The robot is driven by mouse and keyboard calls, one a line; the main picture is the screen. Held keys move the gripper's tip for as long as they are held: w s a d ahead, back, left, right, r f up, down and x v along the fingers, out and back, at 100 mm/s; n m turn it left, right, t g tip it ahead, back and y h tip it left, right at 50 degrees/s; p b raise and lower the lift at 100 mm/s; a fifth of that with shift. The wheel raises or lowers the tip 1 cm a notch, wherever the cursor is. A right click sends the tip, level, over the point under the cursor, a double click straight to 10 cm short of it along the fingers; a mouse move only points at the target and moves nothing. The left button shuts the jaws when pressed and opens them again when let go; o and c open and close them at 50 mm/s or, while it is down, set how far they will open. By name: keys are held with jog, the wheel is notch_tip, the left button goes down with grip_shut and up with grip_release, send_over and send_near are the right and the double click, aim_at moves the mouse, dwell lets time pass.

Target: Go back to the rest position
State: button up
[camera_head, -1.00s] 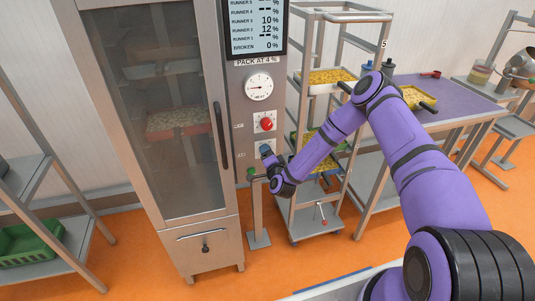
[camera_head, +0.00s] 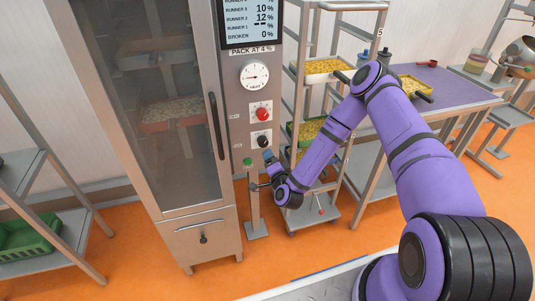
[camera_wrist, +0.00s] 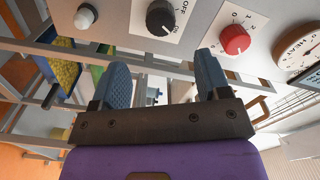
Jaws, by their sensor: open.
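My purple arm reaches from the lower right toward the oven's control panel in the head view. My gripper (camera_wrist: 163,80) has its two blue ribbed fingers spread apart with nothing between them in the wrist view. In the head view the gripper (camera_head: 268,160) is just below and beside the black knob (camera_head: 262,141), apart from it as far as I can tell. The black knob (camera_wrist: 160,17) and the red knob (camera_wrist: 235,39) show beyond the fingers in the wrist view. The red knob (camera_head: 263,114) sits above the black one in the head view.
The oven's glass door (camera_head: 162,100) is shut at the left. A post with a green button (camera_head: 248,163) stands close to the gripper. A rack with trays (camera_head: 325,71) and a purple-topped table (camera_head: 450,88) are at the right. A green crate (camera_head: 28,236) lies on the left shelf.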

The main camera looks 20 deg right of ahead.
notch_tip(320, 180, up, 23)
jog(key=w+n+g+y, duration=0.25)
jog(key=n+g, duration=0.35)
jog(key=n, duration=0.5)
jog(key=s+d+r+n+g+h, duration=0.2)
jog(key=s+d+r+g, duration=0.15)
jog(key=s+r, duration=1)
jog(key=s+d+r+g, duration=0.1)
jog(key=s+r, duration=0.3)
jog(key=s, duration=0.5)
jog(key=s+d+r+g, duration=0.1)
jog(key=s+r, duration=0.2)
jog(key=s, duration=0.6)
jog(key=s+d+r+g, duration=0.1)
jog(key=s+r, duration=0.3)
jog(key=s, duration=0.5)
jog(key=shift+s+d+r, duration=0.15)
jog(key=shift+r, duration=0.15)
